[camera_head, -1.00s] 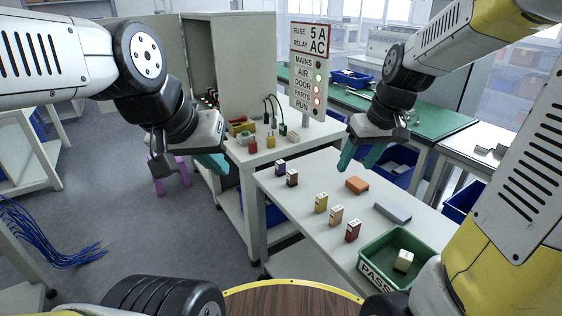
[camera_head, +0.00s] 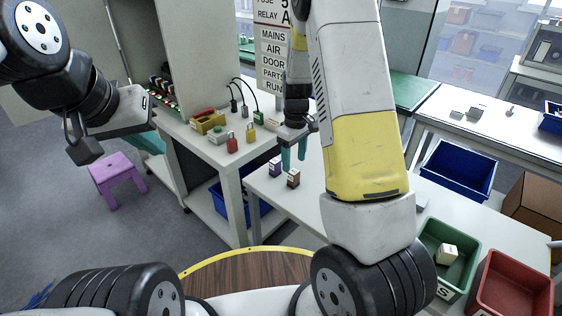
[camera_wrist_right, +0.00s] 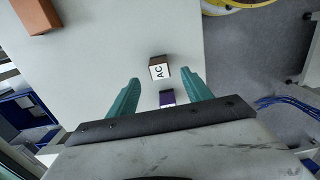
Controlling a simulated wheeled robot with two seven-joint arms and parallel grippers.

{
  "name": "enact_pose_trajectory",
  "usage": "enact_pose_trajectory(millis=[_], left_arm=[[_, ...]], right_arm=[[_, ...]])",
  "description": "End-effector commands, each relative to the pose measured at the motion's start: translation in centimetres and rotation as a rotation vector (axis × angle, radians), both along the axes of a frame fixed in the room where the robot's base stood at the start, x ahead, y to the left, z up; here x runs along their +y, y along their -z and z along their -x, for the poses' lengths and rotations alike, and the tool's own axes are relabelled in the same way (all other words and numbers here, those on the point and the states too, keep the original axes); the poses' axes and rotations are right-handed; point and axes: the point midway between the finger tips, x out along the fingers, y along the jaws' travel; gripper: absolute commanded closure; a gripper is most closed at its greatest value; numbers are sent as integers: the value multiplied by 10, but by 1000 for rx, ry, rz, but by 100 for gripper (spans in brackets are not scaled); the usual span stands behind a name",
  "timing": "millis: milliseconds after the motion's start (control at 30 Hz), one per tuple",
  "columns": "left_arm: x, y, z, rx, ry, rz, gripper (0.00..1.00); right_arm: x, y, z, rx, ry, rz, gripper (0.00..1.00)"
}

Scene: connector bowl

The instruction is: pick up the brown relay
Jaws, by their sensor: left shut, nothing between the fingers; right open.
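The brown relay (camera_head: 293,178) stands on the white table, a small dark brown block with a white label. In the right wrist view the brown relay (camera_wrist_right: 160,68) shows its "AC" label, just beyond and between the fingertips. A purple block (camera_head: 275,167) stands close beside it; in the wrist view the purple block (camera_wrist_right: 167,97) is between the fingers, nearer the palm. My right gripper (camera_head: 294,160) is open and empty, just above the two blocks. My left gripper (camera_head: 152,143) is shut and empty, off to the left above the floor, away from the table.
A green bin (camera_head: 433,279) with a pale block (camera_head: 447,253) and a red bin (camera_head: 512,284) stand at the right. My right arm hides the table's middle. An orange block (camera_wrist_right: 37,16) lies farther off.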

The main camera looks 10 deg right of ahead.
Motion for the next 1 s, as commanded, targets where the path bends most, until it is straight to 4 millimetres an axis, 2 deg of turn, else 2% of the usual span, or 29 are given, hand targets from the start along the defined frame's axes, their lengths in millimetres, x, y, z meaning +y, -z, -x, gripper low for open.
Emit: enact_pose_trajectory(millis=[400,700,767,1000], left_arm=[[0,0,0,0,0,0,100],[0,0,0,0,0,0,100],[0,0,0,0,0,0,100],[0,0,0,0,0,0,100]], right_arm=[[-1,56,0,3,1,1,42],[0,63,-1,0,1,0,42],[0,63,-1,0,1,0,50],[0,62,-1,0,0,0,97]])
